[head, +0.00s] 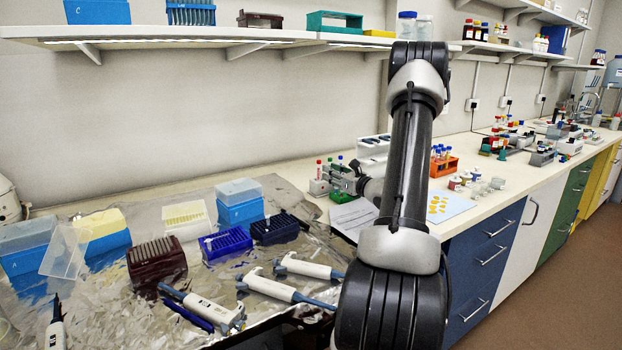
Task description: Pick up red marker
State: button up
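I cannot make out a red marker for certain in the head view. Small red-capped tubes (319,166) stand upright at the back of the bench, left of my arm. A blue pen-like stick (186,315) lies on the foil in front, beside a pipette. My gripper (346,180) is small and partly hidden at the back of the bench, near these tubes and a green rack (342,197). I cannot tell whether its fingers are open, shut or holding anything.
Several pipettes (280,289) lie on the foil-covered bench (255,325). Blue tip boxes (240,212), a maroon rack (157,262) and dark blue racks (226,245) stand behind them. An orange rack (443,166) is right of my arm. A shelf (200,37) runs above.

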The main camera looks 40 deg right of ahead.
aim_at(320, 167)
jog(key=w, duration=0.4)
jog(key=w+a, duration=0.1)
jog(key=w, duration=0.1)
jog(key=shift+w+r, duration=0.2)
jog(key=shift+w, duration=0.2)
grip_shut()
